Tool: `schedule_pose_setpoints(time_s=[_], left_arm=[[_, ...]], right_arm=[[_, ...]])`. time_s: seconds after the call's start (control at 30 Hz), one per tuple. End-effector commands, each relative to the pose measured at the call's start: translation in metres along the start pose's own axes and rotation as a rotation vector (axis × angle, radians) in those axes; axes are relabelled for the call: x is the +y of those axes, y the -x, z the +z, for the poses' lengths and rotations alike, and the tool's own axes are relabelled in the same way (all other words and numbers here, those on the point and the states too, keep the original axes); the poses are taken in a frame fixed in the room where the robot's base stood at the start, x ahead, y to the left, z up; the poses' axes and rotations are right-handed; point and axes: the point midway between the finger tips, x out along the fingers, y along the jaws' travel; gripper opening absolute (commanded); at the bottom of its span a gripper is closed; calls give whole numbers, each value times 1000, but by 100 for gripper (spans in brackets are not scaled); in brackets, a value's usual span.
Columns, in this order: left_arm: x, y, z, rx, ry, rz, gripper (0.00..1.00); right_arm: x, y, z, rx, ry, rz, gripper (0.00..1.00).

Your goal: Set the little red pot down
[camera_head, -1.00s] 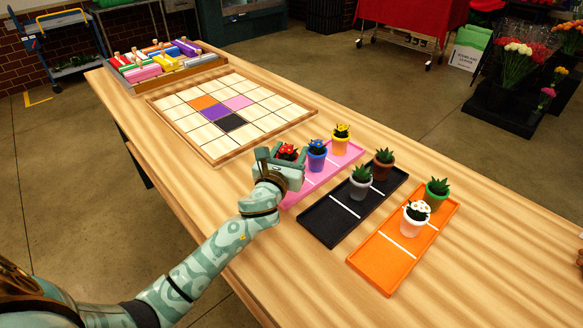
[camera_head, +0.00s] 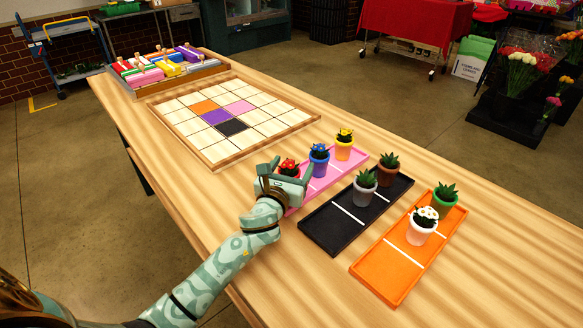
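The little red pot (camera_head: 290,174) with red flowers stands at the near left end of the pink tray (camera_head: 325,183). Its lower part is hidden behind my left gripper (camera_head: 291,165). The gripper's fingers are spread to either side of the pot, with a small gap showing at the right finger. The pot looks upright. My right gripper is not in view.
A black tray (camera_head: 325,228) holds a grey pot (camera_head: 363,194) and a brown pot (camera_head: 386,174). A grid board (camera_head: 270,122) and a crate of colored items (camera_head: 185,82) lie farther back.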

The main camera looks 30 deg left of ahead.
Motion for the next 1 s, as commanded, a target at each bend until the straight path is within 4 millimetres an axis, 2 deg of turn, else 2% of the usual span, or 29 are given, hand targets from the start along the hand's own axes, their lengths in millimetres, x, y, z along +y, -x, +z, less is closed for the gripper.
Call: schedule_pose_setpoints(time_s=[0.17, 0.27, 0.5, 0.7, 0.83, 1.0], left_arm=[[0, 4, 5, 0, 0, 0, 71], [0, 21, 5, 1, -1, -1, 71], [0, 79, 4, 2, 0, -1, 71], [0, 111, 4, 0, 1, 0, 71], [0, 119, 4, 0, 1, 0, 71], [0, 120, 4, -1, 0, 0, 71]], right_arm=[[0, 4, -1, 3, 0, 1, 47], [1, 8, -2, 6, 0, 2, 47], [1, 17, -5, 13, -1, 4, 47], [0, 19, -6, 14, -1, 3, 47], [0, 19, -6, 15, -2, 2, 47], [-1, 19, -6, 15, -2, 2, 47]])
